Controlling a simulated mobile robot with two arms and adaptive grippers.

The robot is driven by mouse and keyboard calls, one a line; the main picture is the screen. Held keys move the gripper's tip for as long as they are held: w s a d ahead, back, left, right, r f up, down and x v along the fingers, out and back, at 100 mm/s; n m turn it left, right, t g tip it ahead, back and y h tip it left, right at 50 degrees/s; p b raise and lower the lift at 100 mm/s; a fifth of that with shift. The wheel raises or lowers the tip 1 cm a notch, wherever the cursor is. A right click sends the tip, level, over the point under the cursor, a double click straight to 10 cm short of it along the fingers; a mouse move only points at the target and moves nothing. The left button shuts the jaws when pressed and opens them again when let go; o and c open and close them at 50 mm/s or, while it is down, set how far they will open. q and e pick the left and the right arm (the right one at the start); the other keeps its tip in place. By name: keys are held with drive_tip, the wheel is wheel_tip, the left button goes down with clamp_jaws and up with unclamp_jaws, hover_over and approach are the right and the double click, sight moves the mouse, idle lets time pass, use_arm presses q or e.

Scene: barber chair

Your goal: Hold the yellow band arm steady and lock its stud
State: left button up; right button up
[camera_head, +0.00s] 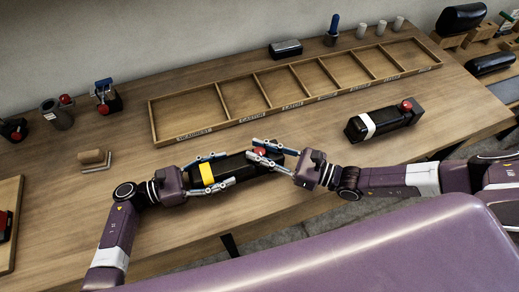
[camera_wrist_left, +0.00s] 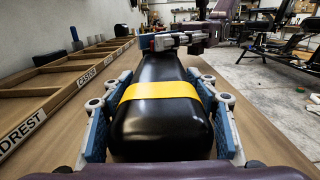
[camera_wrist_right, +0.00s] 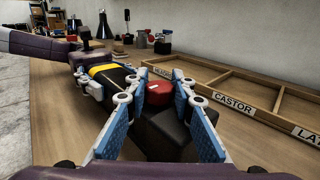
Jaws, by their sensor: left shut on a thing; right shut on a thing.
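The yellow band arm (camera_head: 237,168), a black padded block with a yellow band, lies on the bench near its front edge. My left gripper (camera_head: 225,171) is shut across its left end, one finger along each side; the left wrist view shows the banded end (camera_wrist_left: 160,92) between the fingers. Its red stud (camera_wrist_right: 159,94) is a round knob at the other end. My right gripper (camera_head: 254,150) is shut on the stud, with its fingers on either side of the knob. The stud's base is partly hidden by the fingers.
A second black arm with a white band (camera_head: 380,122) and red knob lies to the right. A labelled compartment tray (camera_head: 200,133) lies behind, its visible compartments empty. A wooden-handled block (camera_head: 95,160) and clamp-like tools (camera_head: 106,96) stand left. Bare bench lies in front.

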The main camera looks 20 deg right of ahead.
drive_tip(key=shift+m+t+h, duration=0.4)
drive_tip(key=shift+t, duration=0.1)
clamp_jaws()
drive_tip(key=m+t+h, duration=0.3)
drive_tip(key=shift+s+a, duration=0.1)
drive_tip(key=shift+a, duration=0.05)
drive_tip(key=m+t+h, duration=0.2)
drive_tip(key=m+h, duration=0.1)
drive_tip(key=h, duration=0.2)
drive_tip(key=shift+m, duration=0.3)
drive_tip(key=m+h, duration=0.2)
drive_tip(key=h, duration=0.1)
drive_tip(key=m+h, duration=0.2)
drive_tip(key=h, duration=0.2)
drive_tip(key=shift+t+h, duration=0.3)
drive_tip(key=shift+t, duration=0.1)
drive_tip(key=shift+m+g+h, duration=0.5)
drive_tip(key=shift+m+h, duration=0.7)
drive_tip(key=shift+h, duration=0.45)
drive_tip(key=shift+m+g+h, duration=0.5)
drive_tip(key=shift+m+h, duration=0.7)
drive_tip(key=shift+h, duration=0.45)
drive_tip(key=o, duration=1.1)
unclamp_jaws()
